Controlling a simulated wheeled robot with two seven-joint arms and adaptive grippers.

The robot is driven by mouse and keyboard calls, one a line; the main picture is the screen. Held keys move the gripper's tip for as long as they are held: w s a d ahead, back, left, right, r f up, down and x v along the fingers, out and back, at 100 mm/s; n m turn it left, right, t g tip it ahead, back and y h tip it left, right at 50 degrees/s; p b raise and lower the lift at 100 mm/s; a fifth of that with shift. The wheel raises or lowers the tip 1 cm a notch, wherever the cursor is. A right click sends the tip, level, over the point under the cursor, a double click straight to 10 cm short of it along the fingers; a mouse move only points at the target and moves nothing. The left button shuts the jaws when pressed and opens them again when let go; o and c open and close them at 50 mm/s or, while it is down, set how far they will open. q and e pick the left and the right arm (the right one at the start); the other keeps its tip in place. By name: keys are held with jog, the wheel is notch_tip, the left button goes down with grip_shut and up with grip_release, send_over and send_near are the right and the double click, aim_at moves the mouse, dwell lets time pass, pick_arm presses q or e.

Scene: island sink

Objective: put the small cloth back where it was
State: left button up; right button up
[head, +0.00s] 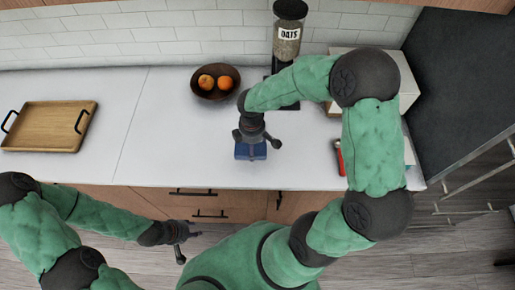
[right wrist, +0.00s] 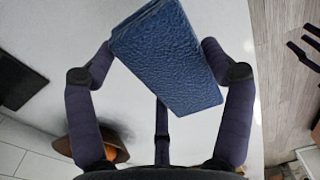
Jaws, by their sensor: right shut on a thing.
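The small cloth (right wrist: 166,60) is a blue folded rectangle with a textured surface. In the right wrist view it sits between the two fingers of my right gripper (right wrist: 172,60), which is shut on it. In the head view the cloth (head: 250,152) shows under my right gripper (head: 256,138), over the white counter near its front edge. I cannot tell whether it touches the counter. My left gripper (head: 182,240) is empty, low in front of the cabinet drawers, with its fingers apart.
A wooden tray (head: 48,128) lies on the counter at the left. A dark bowl (head: 214,94) with oranges and an oats jar (head: 289,38) stand at the back. A red object (head: 339,157) lies to the right. The counter between tray and cloth is clear.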

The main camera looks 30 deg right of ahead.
aim_at(257, 145)
jog(key=d+f, duration=0.2)
jog(key=f, duration=0.1)
jog(key=shift+w+d+f, duration=0.1)
jog(key=shift+w+d, duration=0.15)
jog(key=shift+w, duration=0.15)
jog(key=shift+d+f+b, duration=0.1)
jog(key=shift+f+b, duration=0.3)
jog(key=shift+f, duration=1.25)
jog(key=shift+f, duration=0.1)
jog(key=o, duration=0.9)
jog(key=shift+w+r, duration=0.1)
jog(key=shift+r, duration=0.25)
notch_tip(257, 145, up, 12)
jog(key=shift+f+p, duration=0.2)
jog(key=shift+p, duration=0.7)
